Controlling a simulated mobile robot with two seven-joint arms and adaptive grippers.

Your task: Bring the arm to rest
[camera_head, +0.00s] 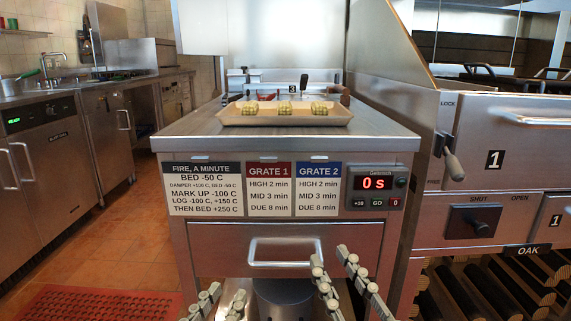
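My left gripper (226,294) is low at the bottom edge, in front of the steel counter's drawer. Its two fingers are apart with nothing between them. My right gripper (330,256) is to its right and a little higher, in front of the right part of the drawer (220,244). Its fingers are also spread and hold nothing. Both grippers point upward in the picture and sit below the countertop. The arms behind the grippers are mostly out of view.
A tan tray (285,119) with several yellow-green food pieces rests on the steel countertop (200,136). A timer (376,186) on the counter front reads 0 s. The grill cabinet with a lever (453,165) stands right, above dark logs (490,291). A red mat (95,303) lies left.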

